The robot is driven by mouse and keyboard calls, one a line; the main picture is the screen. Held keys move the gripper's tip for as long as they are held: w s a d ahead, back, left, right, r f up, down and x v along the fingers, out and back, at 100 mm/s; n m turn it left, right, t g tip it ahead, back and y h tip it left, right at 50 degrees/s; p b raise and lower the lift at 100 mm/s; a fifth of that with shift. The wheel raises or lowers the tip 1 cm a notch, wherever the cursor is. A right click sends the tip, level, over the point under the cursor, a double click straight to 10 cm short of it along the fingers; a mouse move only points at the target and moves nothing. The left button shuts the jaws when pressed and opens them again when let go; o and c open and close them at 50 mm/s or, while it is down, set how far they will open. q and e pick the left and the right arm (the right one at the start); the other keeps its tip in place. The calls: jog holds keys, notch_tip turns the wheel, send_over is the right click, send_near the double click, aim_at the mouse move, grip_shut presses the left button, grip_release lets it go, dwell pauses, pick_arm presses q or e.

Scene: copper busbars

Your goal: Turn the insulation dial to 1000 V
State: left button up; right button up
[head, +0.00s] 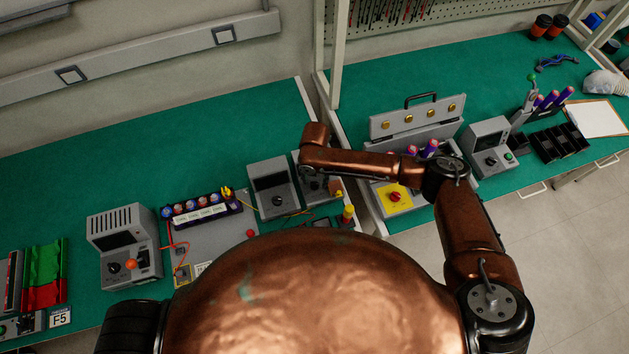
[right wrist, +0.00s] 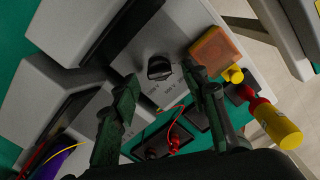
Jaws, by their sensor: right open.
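A black dial (right wrist: 159,68) sits on the light grey face of an instrument (right wrist: 190,25) in the right wrist view. In the head view the same instrument (head: 303,168) is partly hidden under my right arm, and the right gripper is mostly hidden there. My left gripper is not in view.
An orange square block (right wrist: 215,52) and a yellow-and-red probe (right wrist: 277,124) are close to the right finger. Red leads (right wrist: 176,130) lie below the dial. Another grey instrument (head: 272,188) stands just left. A gap separates the two green benches.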

aim_at(315, 185)
jog(key=shift+f, duration=1.1)
grip_shut()
